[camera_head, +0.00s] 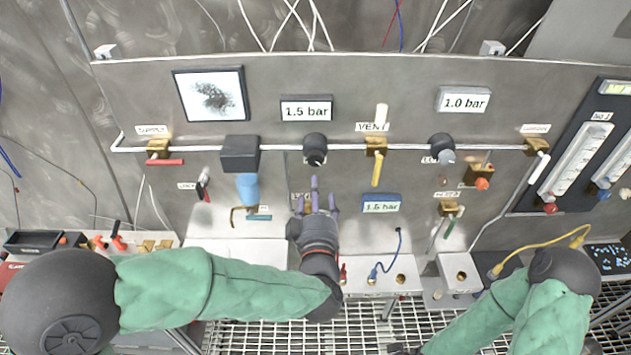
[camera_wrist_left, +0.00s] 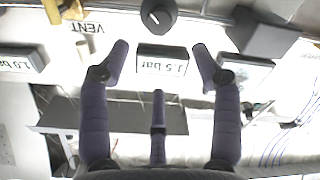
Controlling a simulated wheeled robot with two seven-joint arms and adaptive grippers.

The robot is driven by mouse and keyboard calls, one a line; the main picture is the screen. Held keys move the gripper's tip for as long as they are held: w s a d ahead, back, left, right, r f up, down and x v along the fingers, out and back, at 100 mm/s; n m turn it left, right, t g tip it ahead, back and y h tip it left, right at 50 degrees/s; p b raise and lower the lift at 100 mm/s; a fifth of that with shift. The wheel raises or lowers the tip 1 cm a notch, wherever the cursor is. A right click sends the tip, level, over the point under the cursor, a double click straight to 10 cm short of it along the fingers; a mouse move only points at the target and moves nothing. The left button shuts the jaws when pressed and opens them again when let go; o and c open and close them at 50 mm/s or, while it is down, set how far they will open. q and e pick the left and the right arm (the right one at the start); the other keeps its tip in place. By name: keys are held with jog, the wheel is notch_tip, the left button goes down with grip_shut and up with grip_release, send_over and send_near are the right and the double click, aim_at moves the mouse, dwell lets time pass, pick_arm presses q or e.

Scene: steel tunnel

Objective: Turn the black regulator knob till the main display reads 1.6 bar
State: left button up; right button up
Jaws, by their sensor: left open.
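The main display (camera_head: 306,110) reads 1.5 bar. The black regulator knob (camera_head: 315,148) is on the pipe just below it. In the left wrist view, upside down, the knob (camera_wrist_left: 158,15) shows a white mark at the top edge, above the display (camera_wrist_left: 163,60). My left gripper (camera_head: 322,190) is open and empty below the knob, apart from it. Its spread fingers (camera_wrist_left: 160,47) also show in the wrist view. My right arm comes in at the lower right; only a dark bit of its gripper (camera_head: 402,348) shows at the bottom edge.
A second black knob (camera_head: 442,144) sits under a 1.0 bar display (camera_head: 464,100). The yellow VENT handle (camera_head: 376,170) hangs right of the regulator knob. A blue-framed display (camera_head: 381,205) appears to read 1.6 bar. A blue filter bowl (camera_head: 247,188) hangs to the left.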

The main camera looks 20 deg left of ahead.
aim_at(316, 162)
pick_arm(q)
jog(key=w+a+n+b, duration=0.1)
jog(key=w+b, duration=0.1)
jog(key=w, duration=0.2)
jog(key=w+a+n+b, duration=0.1)
jog(key=w+b, duration=0.2)
jog(key=w, duration=0.1)
jog(key=w+a+n+b, duration=0.1)
jog(key=w+n+b, duration=0.1)
jog(key=w, duration=0.2)
jog(key=shift+w+a+f+b, duration=0.1)
jog(key=shift+a+b, duration=0.15)
jog(key=shift+b, duration=0.1)
jog(key=c, duration=1.2)
